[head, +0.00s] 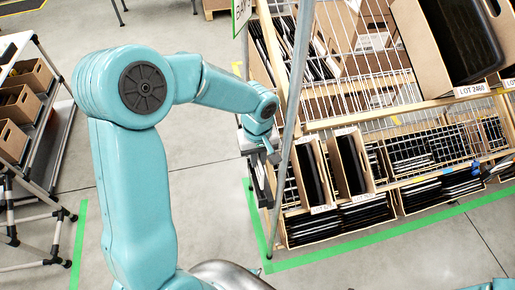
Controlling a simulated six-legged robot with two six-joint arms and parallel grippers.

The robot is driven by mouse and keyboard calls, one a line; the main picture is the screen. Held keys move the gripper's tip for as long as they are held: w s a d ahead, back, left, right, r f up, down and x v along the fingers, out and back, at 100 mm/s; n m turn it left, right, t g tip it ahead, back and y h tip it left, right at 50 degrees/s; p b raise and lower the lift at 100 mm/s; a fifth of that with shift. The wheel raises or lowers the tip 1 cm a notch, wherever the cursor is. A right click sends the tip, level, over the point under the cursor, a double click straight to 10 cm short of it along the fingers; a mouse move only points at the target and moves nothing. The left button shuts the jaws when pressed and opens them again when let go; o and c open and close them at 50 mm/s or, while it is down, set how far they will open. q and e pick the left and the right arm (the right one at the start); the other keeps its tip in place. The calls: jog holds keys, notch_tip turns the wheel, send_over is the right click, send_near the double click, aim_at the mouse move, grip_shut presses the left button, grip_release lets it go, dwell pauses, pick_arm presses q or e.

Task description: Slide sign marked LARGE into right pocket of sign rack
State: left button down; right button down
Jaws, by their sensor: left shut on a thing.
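My left gripper (262,158) is at the end of the teal arm, beside the slanted grey post at the left end of the shelf rack. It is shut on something. Dark narrow parts hang below it, and I cannot tell fingers from the held thing. A white sign with a green border (241,14) shows at the top edge, cut off by the frame. I can read no LARGE marking, and I cannot make out the sign rack or its right pocket. My right gripper is not in view.
The wire shelf rack (330,122) holds tilted cartons (313,168) of dark flat items. A large carton labelled LOT 2460 (472,90) is at upper right. Green tape (330,254) marks the floor. A cart with cartons (30,75) stands at left. Bare floor lies between.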

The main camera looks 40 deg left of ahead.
aim_at(257, 173)
pick_arm(q)
jog(key=shift+f, duration=0.55)
jog(key=shift+s, duration=0.25)
jog(key=shift+f, duration=0.15)
jog(key=shift+w+f+b, duration=0.25)
jog(key=shift+f+b, duration=0.25)
jog(key=shift+f, duration=0.15)
jog(key=shift+s+f+b, duration=0.2)
jog(key=shift+f+b, duration=0.6)
jog(key=shift+b, duration=0.1)
jog(key=shift+w+f+b, duration=0.15)
jog(key=shift+f+b, duration=0.4)
jog(key=shift+f, duration=0.05)
jog(key=shift+f+b, duration=1.05)
jog(key=shift+f, duration=0.05)
